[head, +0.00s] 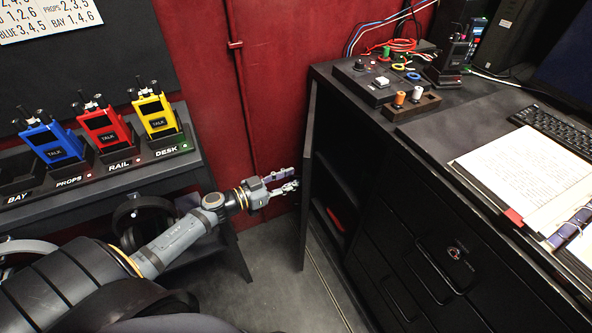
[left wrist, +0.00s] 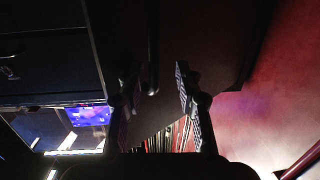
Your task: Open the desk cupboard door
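The desk cupboard door (head: 307,180) is a tall, narrow dark panel seen nearly edge-on. It stands open at the left end of the black desk, and shelves show inside the cupboard (head: 340,165). My left gripper (head: 296,181) is beside the door, on its left side. In the left wrist view my left gripper (left wrist: 157,95) has its fingers apart with nothing held between them. A dark panel and a dark upright bar (left wrist: 153,50) show beyond the fingers; contact is unclear. Part of what looks like my right gripper (head: 572,230) shows at the right edge.
A red thing (head: 335,220) lies inside the cupboard. Drawers with a handle (head: 440,268) are to the right. A button panel (head: 382,82) and papers (head: 505,175) are on the desktop. A radio shelf (head: 110,170) stands left. Floor (head: 275,265) is clear between.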

